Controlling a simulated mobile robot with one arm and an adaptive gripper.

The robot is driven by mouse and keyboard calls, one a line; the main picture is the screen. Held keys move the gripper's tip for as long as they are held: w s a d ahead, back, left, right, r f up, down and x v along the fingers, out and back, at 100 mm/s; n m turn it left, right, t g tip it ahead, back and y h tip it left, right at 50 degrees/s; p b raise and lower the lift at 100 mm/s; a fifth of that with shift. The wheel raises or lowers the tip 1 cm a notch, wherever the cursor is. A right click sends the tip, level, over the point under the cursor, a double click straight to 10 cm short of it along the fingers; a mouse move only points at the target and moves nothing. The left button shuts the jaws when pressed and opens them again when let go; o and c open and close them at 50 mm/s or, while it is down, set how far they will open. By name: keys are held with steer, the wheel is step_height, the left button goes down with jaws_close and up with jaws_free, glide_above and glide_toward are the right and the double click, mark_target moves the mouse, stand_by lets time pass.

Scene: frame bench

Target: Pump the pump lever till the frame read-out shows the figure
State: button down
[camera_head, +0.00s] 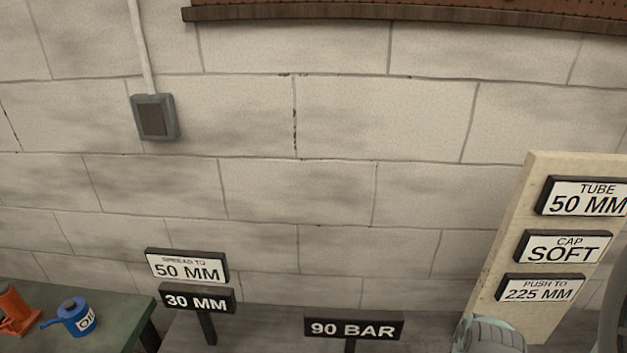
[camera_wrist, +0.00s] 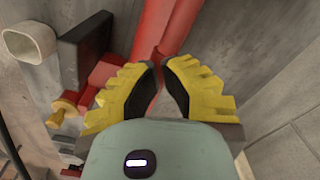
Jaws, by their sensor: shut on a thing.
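In the wrist view, the yellow-padded fingers of my gripper (camera_wrist: 160,76) are shut on a red bar, which seems to be the pump lever (camera_wrist: 153,32). The bar runs up from between the fingers to the top of the picture. Its lower end is hidden by the fingers and my wrist. In the head view, a dark plate reading 30 MM (camera_head: 197,299) stands under a white plate reading SPREAD TO 50 MM (camera_head: 187,267). A dark plate reading 90 BAR (camera_head: 353,328) stands to their right. My fingers are out of the head view.
A board (camera_head: 512,190) at right bears plates reading TUBE 50 MM, CAP SOFT and PUSH TO 225 MM. A blue oil can (camera_head: 73,318) and an orange thing (camera_head: 15,310) stand on a green top at left. In the wrist view, a pale hollow tube (camera_wrist: 30,42) lies by a dark block (camera_wrist: 84,50).

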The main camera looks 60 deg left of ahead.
step_height(320, 180, up, 10)
steer(key=p, duration=0.6)
steer(key=shift+f, duration=0.1)
stand_by(1.0)
